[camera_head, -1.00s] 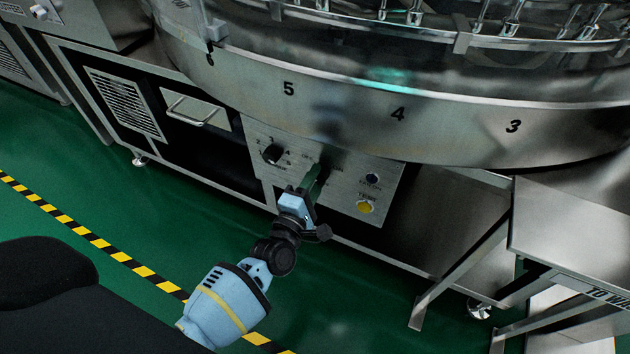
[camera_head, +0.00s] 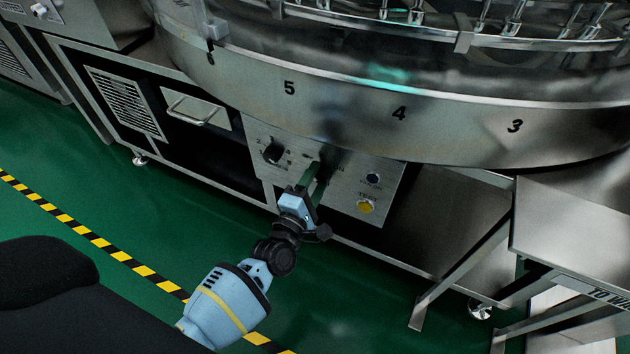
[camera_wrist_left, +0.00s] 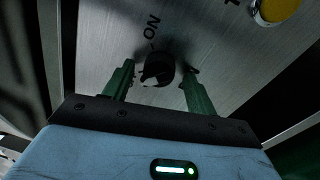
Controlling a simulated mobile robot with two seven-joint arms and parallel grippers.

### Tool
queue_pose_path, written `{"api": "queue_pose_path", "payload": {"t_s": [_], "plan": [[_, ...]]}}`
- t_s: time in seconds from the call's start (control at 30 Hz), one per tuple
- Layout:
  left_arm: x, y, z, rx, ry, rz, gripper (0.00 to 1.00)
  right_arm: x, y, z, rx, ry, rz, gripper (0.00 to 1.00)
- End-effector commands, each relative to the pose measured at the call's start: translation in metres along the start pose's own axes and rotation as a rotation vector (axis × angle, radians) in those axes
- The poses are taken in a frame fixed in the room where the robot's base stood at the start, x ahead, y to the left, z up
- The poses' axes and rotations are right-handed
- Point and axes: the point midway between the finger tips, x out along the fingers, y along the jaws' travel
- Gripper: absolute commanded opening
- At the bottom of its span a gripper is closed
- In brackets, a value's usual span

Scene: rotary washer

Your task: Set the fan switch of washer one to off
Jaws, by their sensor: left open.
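The washer's control panel (camera_head: 345,191) is a grey metal plate under the round drum. My left gripper (camera_head: 318,178) is in front of its middle and hides most of the fan switch there. In the left wrist view, a black rotary knob (camera_wrist_left: 157,69) sits between the two green fingers of my open left gripper (camera_wrist_left: 160,80), with a gap on each side. The label "ON" is printed next to the knob. My right gripper is in neither view.
The panel also has another black knob (camera_head: 273,152) with numbers around it, a dark blue button (camera_head: 373,178) and a yellow button (camera_head: 365,206). The drum rim (camera_head: 400,118) overhangs the panel closely. A steel table (camera_head: 570,225) stands at the right. Green floor lies in front.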

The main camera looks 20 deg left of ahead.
Motion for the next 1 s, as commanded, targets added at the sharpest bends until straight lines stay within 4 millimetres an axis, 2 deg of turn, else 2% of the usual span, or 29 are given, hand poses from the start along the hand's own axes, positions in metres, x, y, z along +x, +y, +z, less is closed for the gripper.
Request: {"api": "queue_pose_path", "payload": {"t_s": [0.17, 0.4, 0.6, 1.0], "plan": [[-0.011, 0.001, 0.0, 0.001, -0.001, -0.001, 0.57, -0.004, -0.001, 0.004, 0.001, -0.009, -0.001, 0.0], [-0.049, 0.002, 0.0, 0.002, 0.0, -0.001, 0.57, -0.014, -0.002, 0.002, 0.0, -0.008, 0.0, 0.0], [-0.072, 0.001, 0.0, 0.0, 0.0, 0.0, 0.57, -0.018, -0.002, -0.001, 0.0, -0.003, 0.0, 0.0], [-0.079, 0.0, 0.0, 0.0, 0.0, -0.001, 0.57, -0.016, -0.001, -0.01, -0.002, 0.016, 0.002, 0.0]]}}
